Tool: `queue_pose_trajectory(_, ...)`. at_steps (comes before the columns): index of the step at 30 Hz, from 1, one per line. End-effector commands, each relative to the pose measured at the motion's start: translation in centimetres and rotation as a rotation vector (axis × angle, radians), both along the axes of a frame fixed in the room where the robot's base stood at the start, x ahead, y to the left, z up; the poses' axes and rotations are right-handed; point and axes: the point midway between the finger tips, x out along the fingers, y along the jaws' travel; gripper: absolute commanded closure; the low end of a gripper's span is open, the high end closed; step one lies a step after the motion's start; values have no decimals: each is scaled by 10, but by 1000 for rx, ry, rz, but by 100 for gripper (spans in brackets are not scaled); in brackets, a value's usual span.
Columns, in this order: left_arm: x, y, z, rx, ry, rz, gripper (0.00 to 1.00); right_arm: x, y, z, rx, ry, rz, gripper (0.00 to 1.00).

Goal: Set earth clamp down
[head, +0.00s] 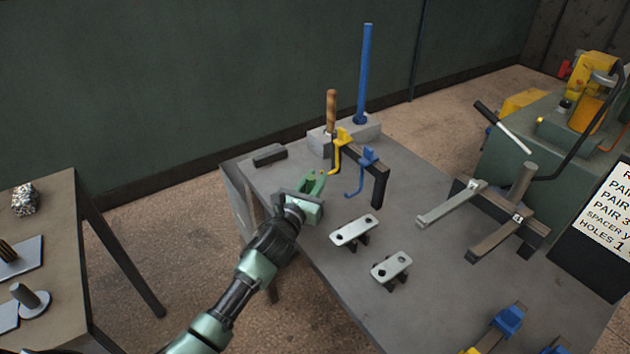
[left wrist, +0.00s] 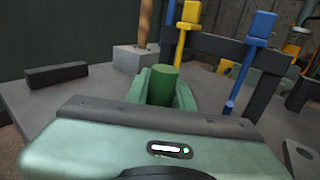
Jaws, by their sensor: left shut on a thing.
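The earth clamp (head: 315,183) is a small green piece at the tip of my left gripper (head: 309,190), at the left edge of the grey table. My left gripper is shut on it. In the left wrist view a green round end of the clamp (left wrist: 162,84) stands up between the green fingers, just beyond the pale green gripper body. The gripper hides its lower part, and I cannot tell whether it touches the table. My right gripper is not in view.
The grey table (head: 390,275) holds a dark bar (head: 269,155), a block with a blue post (head: 364,75), and a stand with yellow (head: 342,138) and blue hooks (head: 367,158) close right of the gripper. Bare tabletop shows between bar and gripper.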

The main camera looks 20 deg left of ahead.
Motion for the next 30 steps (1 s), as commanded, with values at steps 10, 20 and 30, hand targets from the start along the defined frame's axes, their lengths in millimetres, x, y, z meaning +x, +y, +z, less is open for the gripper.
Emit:
queue_pose_trajectory(10,0,0,-1,-1,0,0,55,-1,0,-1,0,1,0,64)
queue_pose_trajectory(20,0,0,2,-1,0,1,55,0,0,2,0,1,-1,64)
queue_pose_trajectory(30,-58,5,-1,1,3,0,55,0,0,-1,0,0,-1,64)
